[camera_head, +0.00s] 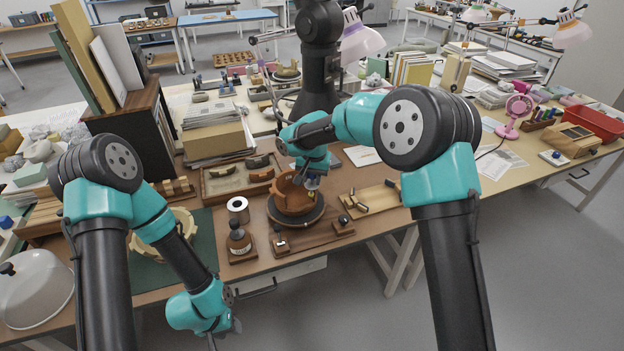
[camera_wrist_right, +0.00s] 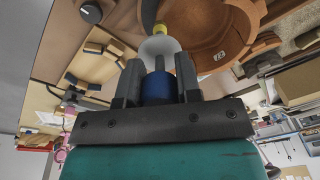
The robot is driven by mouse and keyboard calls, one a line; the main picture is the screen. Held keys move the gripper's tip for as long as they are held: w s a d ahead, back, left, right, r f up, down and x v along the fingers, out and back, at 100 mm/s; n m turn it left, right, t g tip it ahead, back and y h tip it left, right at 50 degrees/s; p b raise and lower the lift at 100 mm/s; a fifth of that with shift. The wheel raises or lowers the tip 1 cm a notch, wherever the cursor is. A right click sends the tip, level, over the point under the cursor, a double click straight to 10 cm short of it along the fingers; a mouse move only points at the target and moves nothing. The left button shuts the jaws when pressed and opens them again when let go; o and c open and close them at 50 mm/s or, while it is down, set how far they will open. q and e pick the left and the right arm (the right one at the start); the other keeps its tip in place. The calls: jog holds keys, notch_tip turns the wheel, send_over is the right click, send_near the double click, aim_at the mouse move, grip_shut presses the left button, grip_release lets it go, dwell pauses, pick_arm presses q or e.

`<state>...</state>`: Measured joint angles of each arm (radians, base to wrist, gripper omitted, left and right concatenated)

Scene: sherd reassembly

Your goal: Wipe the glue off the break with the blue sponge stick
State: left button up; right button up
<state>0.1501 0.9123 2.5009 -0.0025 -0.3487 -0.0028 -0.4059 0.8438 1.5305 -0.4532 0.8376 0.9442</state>
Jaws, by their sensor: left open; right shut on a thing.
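The brown clay pot (camera_head: 291,198) stands on a round dark turntable (camera_head: 308,221) in the head view, its break partly hidden by my right arm. The pot also shows in the right wrist view (camera_wrist_right: 207,48), with a small numbered label on it. My right gripper (camera_head: 312,181) is at the pot's right side, shut on the blue sponge stick (camera_wrist_right: 157,88). The stick shows a blue part between the fingers, a pale widening body and a yellow end close to the pot's wall. I cannot tell whether it touches. My left gripper (camera_head: 232,328) is open and empty, low in front of the table.
A tray of sherds (camera_head: 238,178) lies behind. A wooden tray (camera_head: 368,200) lies to the right. A pale ring-shaped piece (camera_head: 183,226) rests on the green mat (camera_head: 204,246).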

jog(key=shift+s+d+r, duration=0.1)
jog(key=shift+s+r, duration=0.1)
jog(key=shift+r, duration=0.75)
jog(key=shift+s+d+r, duration=0.1)
jog(key=shift+s+r, duration=0.1)
jog(key=shift+r, duration=0.75)
jog(key=shift+r, duration=0.1)
